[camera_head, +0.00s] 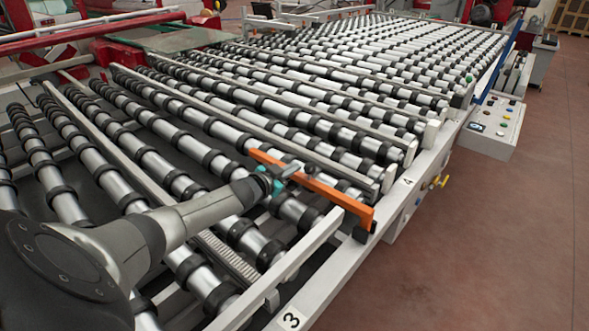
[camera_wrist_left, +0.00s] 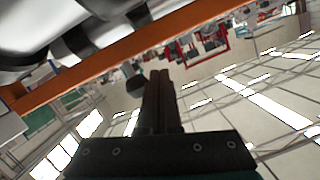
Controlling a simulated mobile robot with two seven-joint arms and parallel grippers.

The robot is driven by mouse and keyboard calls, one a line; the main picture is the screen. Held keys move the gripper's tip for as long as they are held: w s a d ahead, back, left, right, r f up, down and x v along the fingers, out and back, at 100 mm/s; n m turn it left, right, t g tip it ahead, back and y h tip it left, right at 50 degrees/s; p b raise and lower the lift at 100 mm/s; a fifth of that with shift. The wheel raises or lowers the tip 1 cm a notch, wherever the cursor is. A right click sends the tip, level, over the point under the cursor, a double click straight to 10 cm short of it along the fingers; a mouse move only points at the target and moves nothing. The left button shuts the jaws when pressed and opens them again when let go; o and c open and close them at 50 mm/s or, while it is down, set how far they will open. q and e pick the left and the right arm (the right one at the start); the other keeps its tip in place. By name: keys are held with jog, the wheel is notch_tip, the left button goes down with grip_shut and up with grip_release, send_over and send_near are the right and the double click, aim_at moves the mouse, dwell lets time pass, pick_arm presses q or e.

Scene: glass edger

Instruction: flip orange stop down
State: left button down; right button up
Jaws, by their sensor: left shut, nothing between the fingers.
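The orange stop (camera_head: 338,193) is a long flat bar in the head view. It lies across the near rollers, its right end at the white side rail by the label 4. In the left wrist view the orange stop (camera_wrist_left: 120,57) runs slanted from lower left to upper right, beyond the fingers. My left gripper (camera_head: 298,170) is at the bar's left half, close against it; I cannot tell whether they touch. In the left wrist view the left gripper's fingers (camera_wrist_left: 161,92) are together with nothing between them. My right gripper is not in view.
The roller conveyor (camera_head: 330,75) with black rings fills most of the view. A white rail (camera_head: 262,290) labelled 3 runs at the near side. A control box with buttons (camera_head: 492,130) stands at the right edge. The reddish floor (camera_head: 500,240) at right is clear.

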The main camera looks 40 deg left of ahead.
pick_arm(q)
jog(key=shift+s, duration=0.1)
dwell(0.4)
jog(key=shift+s+p, duration=0.35)
jog(key=shift+s, duration=0.05)
jog(key=p+v, duration=0.4)
jog(key=v, duration=0.8)
jog(key=shift+s+r, duration=0.1)
jog(key=shift+s, duration=0.1)
jog(key=shift+v, duration=0.95)
jog(key=shift+r, duration=0.1)
